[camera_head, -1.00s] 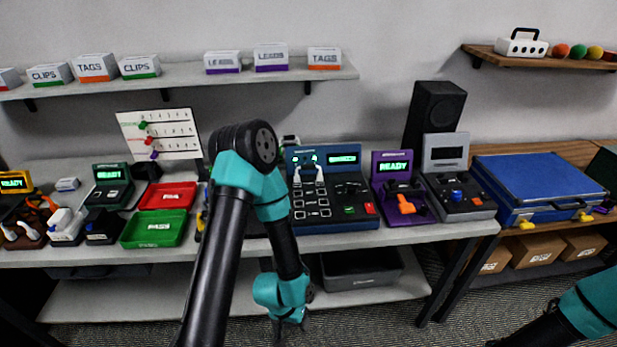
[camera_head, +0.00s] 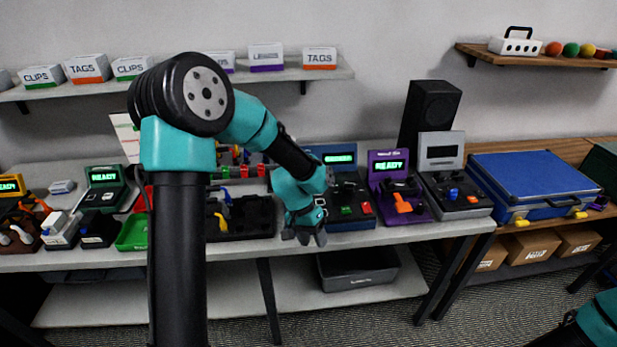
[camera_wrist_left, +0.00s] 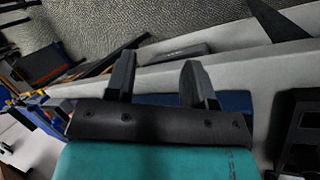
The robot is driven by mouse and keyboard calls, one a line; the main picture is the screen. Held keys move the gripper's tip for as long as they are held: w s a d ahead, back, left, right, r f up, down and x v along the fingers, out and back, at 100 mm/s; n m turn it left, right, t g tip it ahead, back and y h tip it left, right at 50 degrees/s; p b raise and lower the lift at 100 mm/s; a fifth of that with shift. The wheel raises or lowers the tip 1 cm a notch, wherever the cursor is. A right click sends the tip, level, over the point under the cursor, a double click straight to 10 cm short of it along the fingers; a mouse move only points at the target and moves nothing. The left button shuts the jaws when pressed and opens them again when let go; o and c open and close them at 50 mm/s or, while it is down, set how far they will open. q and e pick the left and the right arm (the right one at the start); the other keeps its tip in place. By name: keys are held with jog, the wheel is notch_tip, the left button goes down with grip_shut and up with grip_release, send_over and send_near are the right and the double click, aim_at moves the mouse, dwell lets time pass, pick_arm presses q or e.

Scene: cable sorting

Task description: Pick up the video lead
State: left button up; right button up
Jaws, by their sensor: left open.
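My left gripper (camera_head: 304,238) hangs in front of the blue test unit (camera_head: 345,222), near the bench's front edge. It also shows in the left wrist view (camera_wrist_left: 157,70), its two dark fingers apart with nothing between them. I cannot tell for sure which thing is the video lead. A dark tray (camera_head: 262,220) beside the gripper holds a blue-and-yellow piece (camera_head: 223,207). Red-topped pieces (camera_head: 245,172) stand behind it. My left arm hides part of this area. My right gripper is not in view.
The purple READY unit (camera_head: 388,183) and a grey unit (camera_head: 460,200) stand right of the blue unit. A green tray (camera_head: 131,236) is partly behind my left arm. A grey bin (camera_head: 358,275) sits on the lower shelf. A blue case (camera_head: 535,180) is at the right.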

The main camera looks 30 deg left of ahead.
pick_arm(q)
jog(key=w+a+r+m+y, duration=0.1)
jog(key=w+a+r+m, duration=0.2)
jog(key=w+r, duration=0.4)
jog(key=w+a+r+m+y, duration=0.2)
jog(key=w+a+r+m, duration=0.2)
jog(key=r, duration=0.5)
jog(key=w+a+r+m+t+y, duration=0.1)
jog(key=w+a+r+m, duration=0.2)
jog(key=w+a+r, duration=0.4)
jog(key=w+r, duration=0.1)
jog(key=w, duration=0.2)
jog(key=shift+a+r+m+y, duration=0.2)
jog(key=shift+m+y, duration=0.2)
notch_tip(320, 180, down, 12)
jog(key=shift+f, duration=0.15)
jog(key=shift+f, duration=0.1)
jog(key=shift+f, duration=2.5)
grip_shut()
